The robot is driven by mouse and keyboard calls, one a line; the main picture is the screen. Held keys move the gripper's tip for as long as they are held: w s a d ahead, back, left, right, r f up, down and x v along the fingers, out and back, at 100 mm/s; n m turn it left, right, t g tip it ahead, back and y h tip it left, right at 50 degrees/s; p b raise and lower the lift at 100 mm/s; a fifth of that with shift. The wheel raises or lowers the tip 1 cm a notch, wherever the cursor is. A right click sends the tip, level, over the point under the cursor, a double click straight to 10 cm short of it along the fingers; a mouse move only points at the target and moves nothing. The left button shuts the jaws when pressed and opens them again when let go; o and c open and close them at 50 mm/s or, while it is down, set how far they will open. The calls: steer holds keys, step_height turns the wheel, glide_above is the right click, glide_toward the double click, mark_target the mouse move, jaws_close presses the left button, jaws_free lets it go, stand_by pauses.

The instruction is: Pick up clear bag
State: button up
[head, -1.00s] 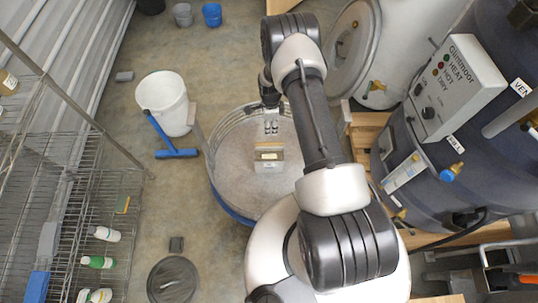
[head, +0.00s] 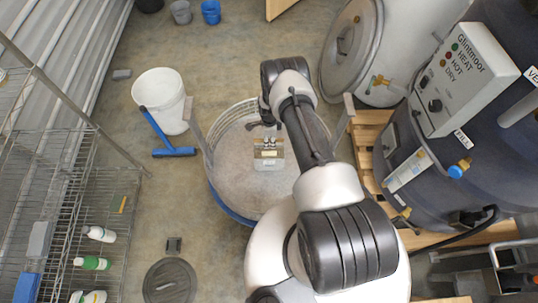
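The clear bag (head: 268,163) is small and pale, with a tan band along its upper edge and a lighter label. It lies on the grey substrate inside the round hopper (head: 232,209), near its middle. My gripper (head: 269,143) reaches down from the far side, and its fingertips are at the bag's tan upper edge. The fingers are too small in the head view to tell whether they touch or grip the bag.
Wire shelving (head: 97,205) with bottles is at far left. A dark tank with a control box (head: 464,75) and a pale drum (head: 347,45) stand at right.

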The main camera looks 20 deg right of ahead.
mark_target(269, 152)
step_height(269, 152, down, 4)
steer(key=shift+a+r+b, duration=0.15)
steer(key=shift+r+b, duration=0.05)
steer(key=shift+b, duration=0.3)
jaws_close()
stand_by(0.3)
steer(key=shift+w+r, duration=0.15)
